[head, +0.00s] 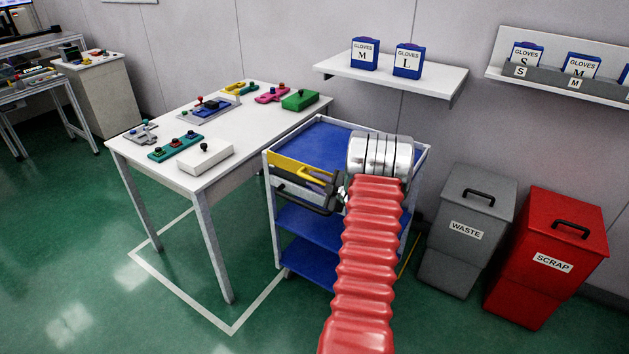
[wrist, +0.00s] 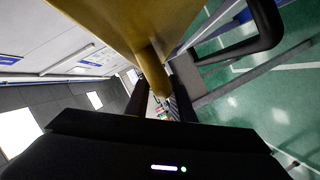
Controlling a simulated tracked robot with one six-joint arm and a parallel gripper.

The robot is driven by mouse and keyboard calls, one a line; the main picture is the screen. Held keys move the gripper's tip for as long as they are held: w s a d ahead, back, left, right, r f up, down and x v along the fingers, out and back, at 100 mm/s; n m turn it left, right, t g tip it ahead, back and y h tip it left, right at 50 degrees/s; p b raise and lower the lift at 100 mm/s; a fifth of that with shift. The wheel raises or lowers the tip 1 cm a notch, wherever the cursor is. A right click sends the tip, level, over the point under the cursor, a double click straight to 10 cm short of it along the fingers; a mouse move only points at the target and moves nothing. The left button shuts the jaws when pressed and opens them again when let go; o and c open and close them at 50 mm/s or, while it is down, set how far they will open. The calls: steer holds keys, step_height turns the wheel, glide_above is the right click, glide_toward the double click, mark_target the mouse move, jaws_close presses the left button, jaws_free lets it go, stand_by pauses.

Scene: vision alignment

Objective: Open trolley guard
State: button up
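The trolley (head: 318,148) has a white frame and blue shelves and stands right of the white table. Its yellow guard (head: 296,164) lies across the upper front left, with a black handle (head: 300,205) below it. My red ribbed arm covers the trolley's right part. My gripper (head: 338,188) is at the guard's right end. In the wrist view the yellow guard (wrist: 120,22) fills the top, and a yellow peg (wrist: 152,70) from it sits between my dark gripper fingers (wrist: 160,95). Whether they press on the peg is not clear.
The white table (head: 235,165) with several coloured parts stands close on the left. A grey waste bin (head: 480,195) and a red scrap bin (head: 555,230) stand on the right. A glove shelf (head: 385,84) is above the trolley. Green floor is free at the lower left.

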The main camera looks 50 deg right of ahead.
steer(key=shift+w+f, duration=0.1)
steer(key=shift+w, duration=0.2)
steer(key=shift+c, duration=0.4)
jaws_close()
steer(key=shift+d, duration=0.2)
steer(key=shift+a, duration=0.15)
